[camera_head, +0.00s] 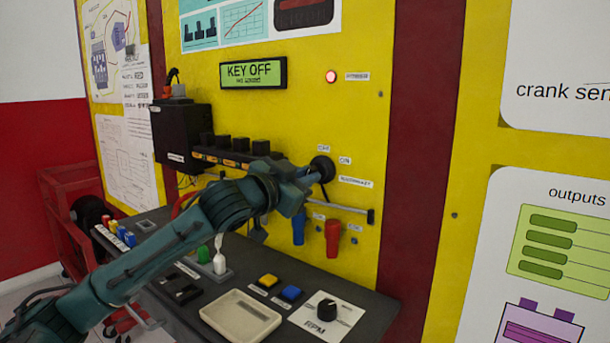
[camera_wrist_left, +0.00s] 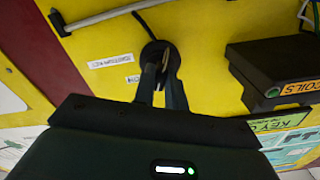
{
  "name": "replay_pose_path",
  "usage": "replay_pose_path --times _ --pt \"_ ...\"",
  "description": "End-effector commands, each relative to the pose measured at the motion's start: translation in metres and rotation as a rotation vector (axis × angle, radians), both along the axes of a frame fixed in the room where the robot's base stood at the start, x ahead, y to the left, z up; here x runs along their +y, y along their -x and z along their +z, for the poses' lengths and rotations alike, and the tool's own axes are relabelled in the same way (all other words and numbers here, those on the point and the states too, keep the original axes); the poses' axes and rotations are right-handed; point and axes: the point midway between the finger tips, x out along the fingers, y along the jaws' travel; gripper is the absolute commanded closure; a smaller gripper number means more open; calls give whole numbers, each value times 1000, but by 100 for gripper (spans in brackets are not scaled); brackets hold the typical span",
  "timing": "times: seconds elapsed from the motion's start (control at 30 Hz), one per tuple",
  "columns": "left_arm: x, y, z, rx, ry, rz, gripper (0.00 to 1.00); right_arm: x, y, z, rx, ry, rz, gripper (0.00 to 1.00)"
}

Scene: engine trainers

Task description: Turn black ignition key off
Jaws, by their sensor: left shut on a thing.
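The black ignition key switch (camera_head: 323,165) is on the yellow panel, right of my left gripper (camera_head: 312,174). Small labels stand around it, "OFF" above and "ON" to the right. In the left wrist view the round black switch (camera_wrist_left: 173,57) has my left gripper's two fingers (camera_wrist_left: 161,72) at its face, shut on the key. The key itself is mostly hidden between the fingertips. My right gripper is in neither view.
Below the switch a blue handle (camera_head: 298,229) and a red handle (camera_head: 333,238) hang near a grey bar. A black box (camera_head: 181,136) and a row of black coils (camera_head: 233,146) are to the left. The bench holds a cream tray (camera_head: 240,316) and an RPM knob (camera_head: 327,309).

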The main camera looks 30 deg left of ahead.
Motion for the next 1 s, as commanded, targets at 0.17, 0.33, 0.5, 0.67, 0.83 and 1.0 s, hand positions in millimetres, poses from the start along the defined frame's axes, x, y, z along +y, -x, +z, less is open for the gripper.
replay_pose_path --times 0.17,0.33,0.5,0.67,0.83,1.0 --pt "0 0 0 14 155 0 100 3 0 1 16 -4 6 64" --pt "0 0 0 24 273 1 100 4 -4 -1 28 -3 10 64" --pt "0 0 0 31 357 1 100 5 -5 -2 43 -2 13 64" --pt "0 0 0 34 404 1 100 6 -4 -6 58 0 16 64" --pt "0 0 0 34 426 1 100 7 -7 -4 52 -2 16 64" --pt "0 0 0 34 431 1 100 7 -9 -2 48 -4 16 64"
